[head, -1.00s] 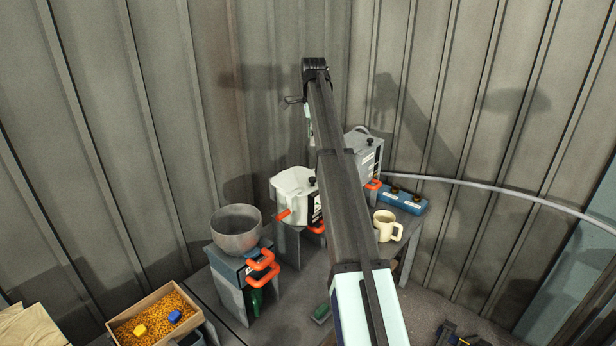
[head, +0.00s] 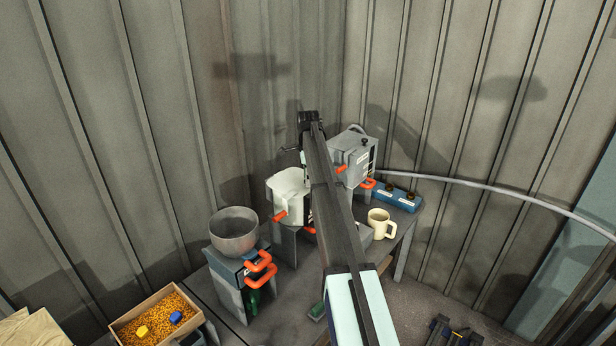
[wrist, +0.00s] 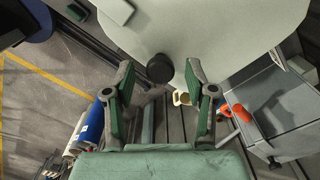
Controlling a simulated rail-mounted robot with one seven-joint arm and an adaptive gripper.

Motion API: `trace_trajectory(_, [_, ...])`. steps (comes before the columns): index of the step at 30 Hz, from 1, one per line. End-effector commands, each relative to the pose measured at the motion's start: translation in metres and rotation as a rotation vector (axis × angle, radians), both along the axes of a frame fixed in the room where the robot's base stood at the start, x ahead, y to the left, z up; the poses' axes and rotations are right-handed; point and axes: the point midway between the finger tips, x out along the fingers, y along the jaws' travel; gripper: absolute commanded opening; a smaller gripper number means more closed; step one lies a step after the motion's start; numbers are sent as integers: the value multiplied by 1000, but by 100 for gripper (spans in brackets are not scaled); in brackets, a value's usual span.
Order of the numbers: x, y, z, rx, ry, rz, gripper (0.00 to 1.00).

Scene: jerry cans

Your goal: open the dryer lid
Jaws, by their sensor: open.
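In the wrist view a large pale rounded lid (wrist: 215,35) with a round black knob (wrist: 160,68) fills the top. It looks like the white-topped machine (head: 288,188) with an orange handle in the head view, though I cannot read a dryer label. The lid looks shut. My gripper (wrist: 158,65) is open, with its two green-padded fingers on either side of the knob in the picture. I see no contact and cannot tell the remaining depth.
A grey box machine (head: 352,150) with an orange handle stands right of the white one. A grey bowl (head: 234,232) sits on a machine at left. A cream mug (head: 380,222) and a blue block (head: 398,197) are at right. A wooden tray (head: 128,318) holds orange bits.

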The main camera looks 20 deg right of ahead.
Motion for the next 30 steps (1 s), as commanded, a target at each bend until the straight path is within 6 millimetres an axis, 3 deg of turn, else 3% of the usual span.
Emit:
trace_trajectory(8, [0,0,-1,0,0,0,56])
trace_trajectory(13, [0,0,-1,0,0,0,0])
trace_trajectory(30, [3,1,7,1,-3,0,0])
